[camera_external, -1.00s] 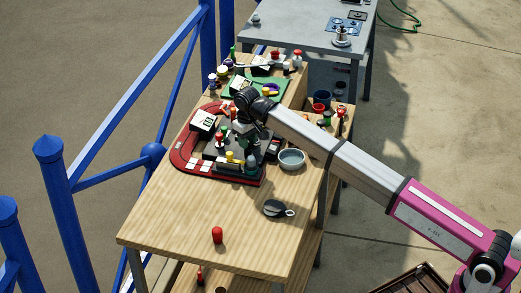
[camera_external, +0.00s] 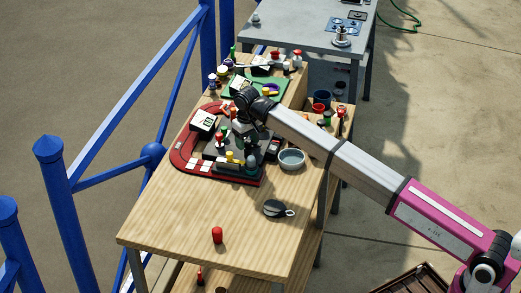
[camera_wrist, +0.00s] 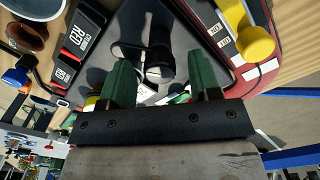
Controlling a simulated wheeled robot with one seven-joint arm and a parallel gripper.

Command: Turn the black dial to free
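In the wrist view a black dial (camera_wrist: 159,63) with a pale marking stands on a dark grey panel (camera_wrist: 129,54). It lies between the two green fingertips of my gripper (camera_wrist: 160,74). The fingers are spread apart, and I see no clear contact with the dial. A white label behind it is partly covered, so I cannot read the dial's setting. In the external view my gripper (camera_external: 246,138) is over the dark panel on the wooden table, and the wrist hides the dial there.
A red-edged track (camera_external: 181,151) surrounds the panel. A yellow knob (camera_wrist: 256,44) and a black box with red labels (camera_wrist: 78,42) flank the dial. The table's front is mostly clear.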

